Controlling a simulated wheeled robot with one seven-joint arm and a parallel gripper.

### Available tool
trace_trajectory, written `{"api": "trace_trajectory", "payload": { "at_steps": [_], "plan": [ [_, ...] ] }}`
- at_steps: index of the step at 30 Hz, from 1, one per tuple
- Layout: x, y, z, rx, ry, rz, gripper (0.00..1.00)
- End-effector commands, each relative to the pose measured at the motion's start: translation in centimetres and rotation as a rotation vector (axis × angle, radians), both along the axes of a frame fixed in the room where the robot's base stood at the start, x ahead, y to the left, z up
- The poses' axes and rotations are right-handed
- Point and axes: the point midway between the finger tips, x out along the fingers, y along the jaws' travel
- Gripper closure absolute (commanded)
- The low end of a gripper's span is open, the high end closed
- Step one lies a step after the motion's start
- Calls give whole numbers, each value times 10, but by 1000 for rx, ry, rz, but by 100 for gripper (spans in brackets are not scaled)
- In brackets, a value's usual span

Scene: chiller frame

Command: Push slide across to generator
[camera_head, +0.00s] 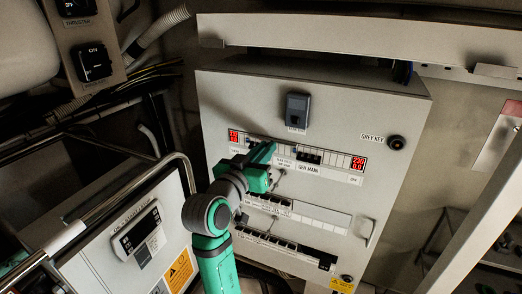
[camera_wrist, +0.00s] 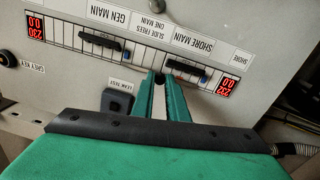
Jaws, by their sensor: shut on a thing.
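The grey panel (camera_head: 225,100) carries a top row with two main switches. In the wrist view, which shows the panel upside down, the gen main switches (camera_wrist: 100,41) are at left and the shore main switches (camera_wrist: 186,69) at right. My gripper (camera_wrist: 160,78) is shut on a small dark piece between them, which looks like the slide (camera_wrist: 160,76); the fingers hide most of it. The label "slide frees one main" (camera_wrist: 158,32) is beside it. In the head view my gripper (camera_head: 268,151) covers the row left of the gen main label (camera_head: 308,169).
Red displays (camera_head: 234,137) and (camera_head: 358,163) end the row. A dark leak test box (camera_head: 297,109) sits on the panel on the row's upper side, and a grey key knob (camera_head: 396,143) at right. Lower breaker rows (camera_head: 290,250) lie below. A rail and cabinet (camera_head: 140,250) stand at left.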

Motion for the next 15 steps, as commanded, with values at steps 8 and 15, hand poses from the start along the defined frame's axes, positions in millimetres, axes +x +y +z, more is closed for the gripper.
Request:
{"api": "trace_trajectory", "payload": {
  "at_steps": [8,15],
  "plan": [
    [2,4,0,-2,1,10,68],
    [-3,4,0,-2,0,6,68]
  ]
}}
